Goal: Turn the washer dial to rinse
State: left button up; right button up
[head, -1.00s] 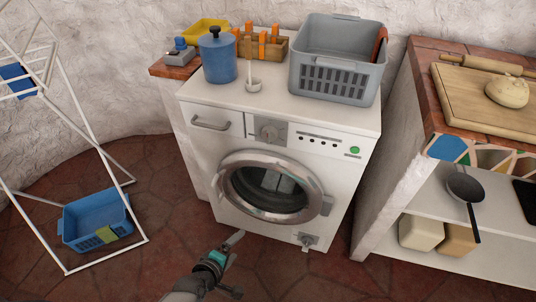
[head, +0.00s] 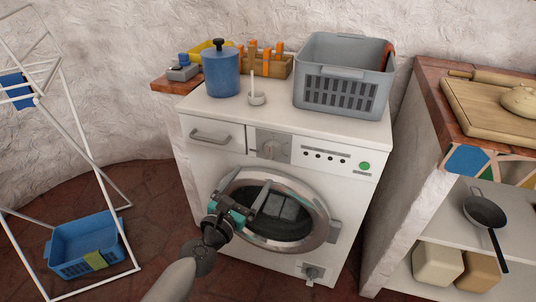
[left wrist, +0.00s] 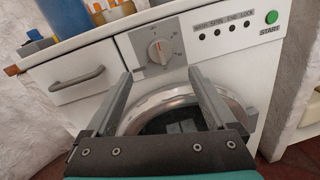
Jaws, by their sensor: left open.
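The white washer (head: 345,180) stands against the wall with its round door closed. Its dial (head: 271,148) is a grey round knob on the panel, right of the drawer; in the left wrist view the dial (left wrist: 159,51) shows a red mark near its top and small print around it, too small to read. My left gripper (head: 272,190) is open and empty, in front of the door and below the dial. In the left wrist view its two fingers (left wrist: 160,82) point up toward the panel, apart from the dial, which shows between and beyond them. My right gripper is not in view.
The drawer handle (head: 210,137) sticks out left of the dial. The green start button (head: 364,166) is at the panel's right. A grey basket (head: 340,93) and blue canister (head: 222,74) stand on top. A drying rack (head: 90,150) stands left, a shelf unit (head: 420,200) right.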

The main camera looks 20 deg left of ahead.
aim_at(269, 153)
pick_arm(q)
jog(key=w, duration=0.6)
jog(key=w+d+b, duration=0.1)
jog(key=w, duration=0.1)
jog(key=shift+w, duration=0.4)
jog(key=shift+w+d, duration=0.2)
jog(key=shift+w, duration=0.65)
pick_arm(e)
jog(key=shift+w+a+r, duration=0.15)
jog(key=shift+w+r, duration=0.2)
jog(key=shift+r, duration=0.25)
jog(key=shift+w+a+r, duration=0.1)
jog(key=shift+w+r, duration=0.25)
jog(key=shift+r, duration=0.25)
pick_arm(q)
jog(key=c, duration=1.4)
